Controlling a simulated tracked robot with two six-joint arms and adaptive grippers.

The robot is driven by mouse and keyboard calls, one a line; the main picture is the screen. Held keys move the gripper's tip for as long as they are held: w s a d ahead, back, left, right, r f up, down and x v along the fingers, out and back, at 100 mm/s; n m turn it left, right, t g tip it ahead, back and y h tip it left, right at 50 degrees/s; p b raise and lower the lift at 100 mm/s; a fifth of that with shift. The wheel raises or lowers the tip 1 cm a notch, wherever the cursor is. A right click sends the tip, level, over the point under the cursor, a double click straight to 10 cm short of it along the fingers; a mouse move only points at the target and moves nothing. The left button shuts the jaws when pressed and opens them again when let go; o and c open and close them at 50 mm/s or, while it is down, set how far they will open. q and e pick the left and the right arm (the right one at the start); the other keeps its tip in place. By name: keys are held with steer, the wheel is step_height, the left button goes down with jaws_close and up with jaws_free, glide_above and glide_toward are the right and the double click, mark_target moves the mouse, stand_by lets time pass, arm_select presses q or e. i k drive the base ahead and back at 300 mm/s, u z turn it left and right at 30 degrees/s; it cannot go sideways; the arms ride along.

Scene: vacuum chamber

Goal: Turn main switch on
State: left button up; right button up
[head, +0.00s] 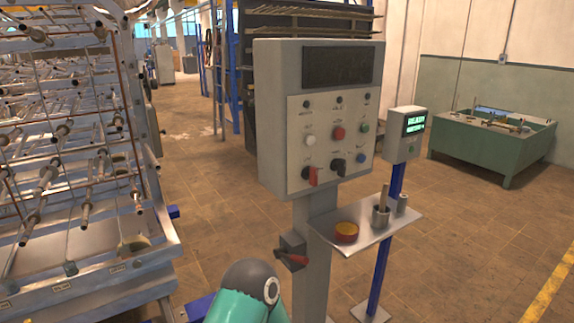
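A grey control cabinet (279,120) stands on a post in the middle of the head view. Its light front panel (325,140) carries several buttons, a red-handled rotary switch (314,176) at lower left and a black rotary switch (339,167) beside it. A dark switch box (292,245) with a red lever (291,258) is mounted low on the post; the lever points to the lower right. I cannot tell from labels which is the main switch. A teal and dark arm link of mine shows at the bottom, below the switch box. Neither gripper is in view.
A metal shelf (400,226) on the post's right holds a red-yellow round item (346,232) and a metal cup (381,215). A small display box (402,134) stands on a blue post behind. A large rod rack (75,150) fills the left.

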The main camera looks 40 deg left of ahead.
mark_target(310, 173)
steer(key=u, duration=0.4)
steer(key=i, duration=0.9)
steer(key=u, duration=0.65)
steer(key=k, duration=0.85)
steer(key=u, duration=0.25)
steer(key=i, duration=0.85)
steer(key=z, duration=0.1)
